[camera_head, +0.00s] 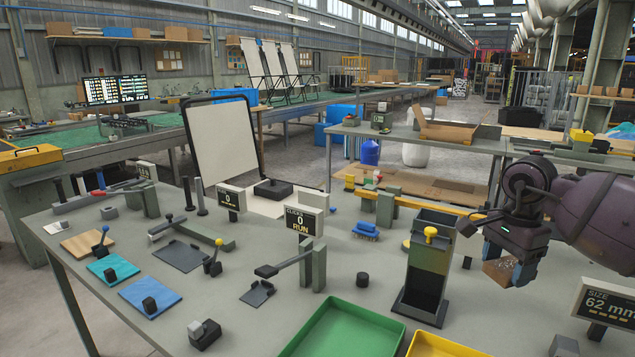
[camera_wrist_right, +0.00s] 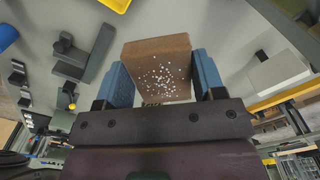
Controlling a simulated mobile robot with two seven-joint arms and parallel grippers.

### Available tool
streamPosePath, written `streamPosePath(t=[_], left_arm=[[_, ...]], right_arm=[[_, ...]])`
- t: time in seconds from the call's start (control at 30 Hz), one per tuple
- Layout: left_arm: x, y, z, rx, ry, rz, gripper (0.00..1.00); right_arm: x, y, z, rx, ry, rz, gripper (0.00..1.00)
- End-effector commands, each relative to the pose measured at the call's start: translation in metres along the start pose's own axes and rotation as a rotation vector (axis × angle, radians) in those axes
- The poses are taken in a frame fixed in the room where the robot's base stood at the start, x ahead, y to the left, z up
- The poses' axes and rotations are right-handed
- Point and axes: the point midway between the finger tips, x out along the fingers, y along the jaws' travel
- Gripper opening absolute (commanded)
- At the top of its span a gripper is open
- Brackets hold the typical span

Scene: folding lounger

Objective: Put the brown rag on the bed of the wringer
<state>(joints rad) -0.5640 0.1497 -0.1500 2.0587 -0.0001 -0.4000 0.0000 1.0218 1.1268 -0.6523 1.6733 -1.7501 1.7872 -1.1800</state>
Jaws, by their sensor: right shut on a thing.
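My right gripper (camera_head: 512,272) is over the right part of the table. In the right wrist view its two blue fingers (camera_wrist_right: 162,78) are shut on the sides of a brown block-shaped thing with white specks, which I take for the brown rag (camera_wrist_right: 157,58). The rag also shows in the head view (camera_head: 496,272), partly hidden by the gripper. A tall grey-green stand with a yellow knob (camera_head: 427,262) is left of the gripper. It may be the wringer, but I cannot tell for sure. My left gripper is not in view.
A green tray (camera_head: 345,330) and a yellow tray (camera_head: 440,346) lie at the front edge. A size display (camera_head: 606,304) stands at the right. A lever device (camera_head: 290,268), a blue brush (camera_head: 366,231) and a dark round piece (camera_head: 362,279) stand left of the tall stand.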

Motion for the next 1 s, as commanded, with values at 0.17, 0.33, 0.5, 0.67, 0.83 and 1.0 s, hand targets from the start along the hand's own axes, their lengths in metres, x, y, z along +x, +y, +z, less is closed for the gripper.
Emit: streamPosePath(t=[0.17, 0.33, 0.5, 0.67, 0.83, 1.0], left_arm=[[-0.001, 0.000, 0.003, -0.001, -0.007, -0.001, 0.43], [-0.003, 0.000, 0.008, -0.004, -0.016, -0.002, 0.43], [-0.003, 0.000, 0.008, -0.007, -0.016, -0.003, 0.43], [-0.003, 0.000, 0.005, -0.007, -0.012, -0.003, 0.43], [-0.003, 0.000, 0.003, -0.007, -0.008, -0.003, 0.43], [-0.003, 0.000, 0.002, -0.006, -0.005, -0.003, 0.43]], right_arm=[[0.016, 0.005, 0.027, -0.325, 0.000, 0.002, 0.35], [0.037, 0.015, 0.059, -0.656, -0.002, 0.003, 0.35], [0.066, 0.036, 0.101, -1.016, -0.004, 0.002, 0.35], [0.096, 0.067, 0.144, -1.248, -0.004, 0.000, 0.35], [0.115, 0.088, 0.164, -1.301, -0.002, 0.000, 0.35], [0.123, 0.093, 0.166, -1.297, -0.002, 0.000, 0.35]])
